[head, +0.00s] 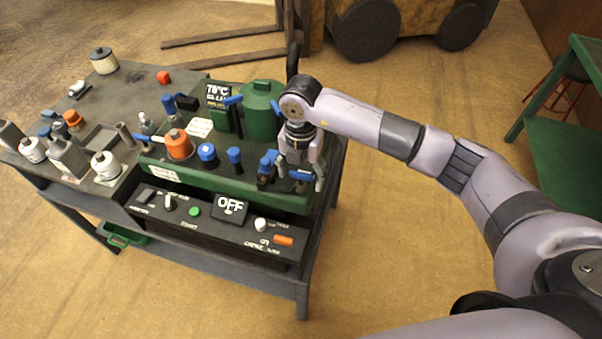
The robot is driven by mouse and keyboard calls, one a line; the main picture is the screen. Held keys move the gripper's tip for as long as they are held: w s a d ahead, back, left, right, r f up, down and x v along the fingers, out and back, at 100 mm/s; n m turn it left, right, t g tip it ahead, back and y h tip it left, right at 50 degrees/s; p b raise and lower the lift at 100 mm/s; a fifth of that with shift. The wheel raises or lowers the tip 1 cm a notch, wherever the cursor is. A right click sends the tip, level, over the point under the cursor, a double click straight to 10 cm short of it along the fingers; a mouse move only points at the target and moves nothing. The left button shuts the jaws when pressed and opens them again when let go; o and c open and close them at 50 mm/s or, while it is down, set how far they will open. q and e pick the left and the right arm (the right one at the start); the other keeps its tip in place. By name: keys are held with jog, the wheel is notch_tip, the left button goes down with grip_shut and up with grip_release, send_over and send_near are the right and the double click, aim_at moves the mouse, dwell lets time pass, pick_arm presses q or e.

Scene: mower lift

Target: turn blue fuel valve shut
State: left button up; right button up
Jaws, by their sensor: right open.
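My right gripper (300,170) reaches in from the right and points down over the right end of the green machine (230,185). Its jaws are open. A blue lever (301,175) lies level at its fingertips; I cannot tell whether they touch it. Another blue handle (268,161) stands just left of the gripper. Several other blue caps and levers sit on the machine, including a blue knob (207,152) and a blue lever (233,100) further back. Which blue part is the fuel valve is not marked clearly. My left gripper is not in view.
The machine stands on a dark workbench (85,203) with bottles and a filter (103,60) at left. A green tank (262,112) stands close behind the gripper. Open floor lies in front.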

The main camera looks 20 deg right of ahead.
aim_at(301, 174)
notch_tip(301, 174, up, 12)
jog(key=shift+f, duration=0.2)
dwell(0.4)
